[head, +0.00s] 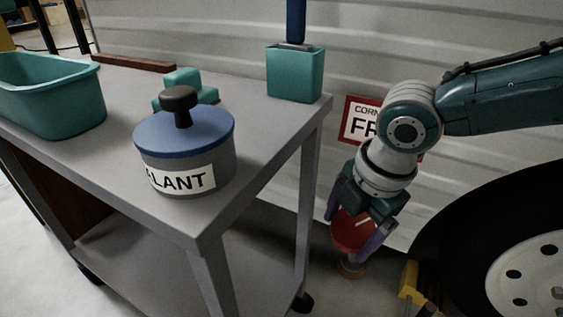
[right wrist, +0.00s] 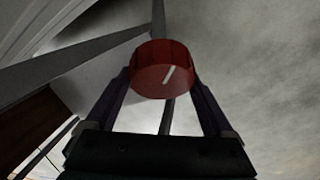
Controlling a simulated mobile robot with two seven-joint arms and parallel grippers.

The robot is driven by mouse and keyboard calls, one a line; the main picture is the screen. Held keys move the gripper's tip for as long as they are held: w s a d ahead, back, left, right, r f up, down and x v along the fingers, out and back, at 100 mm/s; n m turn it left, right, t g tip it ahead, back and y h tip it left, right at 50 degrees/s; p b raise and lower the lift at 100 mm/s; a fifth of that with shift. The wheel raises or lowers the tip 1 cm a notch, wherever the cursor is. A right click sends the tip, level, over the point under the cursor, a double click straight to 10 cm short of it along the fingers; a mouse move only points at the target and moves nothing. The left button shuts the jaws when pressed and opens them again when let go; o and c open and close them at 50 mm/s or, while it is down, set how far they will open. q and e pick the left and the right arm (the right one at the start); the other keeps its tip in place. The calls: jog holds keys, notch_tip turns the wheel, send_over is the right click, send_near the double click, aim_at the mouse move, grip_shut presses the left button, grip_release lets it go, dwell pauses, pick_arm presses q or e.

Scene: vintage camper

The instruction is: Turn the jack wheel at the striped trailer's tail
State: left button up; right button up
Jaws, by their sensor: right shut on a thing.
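The jack wheel is a red round knob (head: 352,231) low beside the trailer (head: 240,40), with a pale mark on its top. It also shows in the right wrist view (right wrist: 163,70), between the two fingers. My right gripper (head: 362,245) points down and is shut on the red wheel, with one finger on each side. A red-bordered sign (head: 362,122) on the trailer side is partly hidden by my right arm. My left gripper is not in view.
A grey cart (head: 270,130) stands left of the wheel, carrying a blue-lidded pot (head: 184,150), a teal tub (head: 50,105) and a teal holder (head: 295,75). A trailer tyre (head: 470,230) and a yellow block (head: 410,280) are close on the right.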

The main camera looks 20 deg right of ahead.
jog(key=shift+s+r+m+t+p, duration=0.15)
jog(key=shift+m+t+p, duration=0.15)
jog(key=shift+m+p, duration=0.55)
jog(key=shift+m+t+p, duration=0.5)
jog(key=shift+m+p, duration=0.45)
jog(key=shift+p, duration=0.3)
jog(key=shift+m+t+p, duration=0.4)
jog(key=shift+m+p, duration=0.45)
jog(key=shift+m, duration=0.05)
jog(key=shift+w+d+m+t+p, duration=0.1)
jog(key=shift+w+m+t+p, duration=0.1)
jog(key=shift+m+t+p, duration=0.55)
jog(key=shift+m+g, duration=0.25)
jog(key=o, duration=1.1)
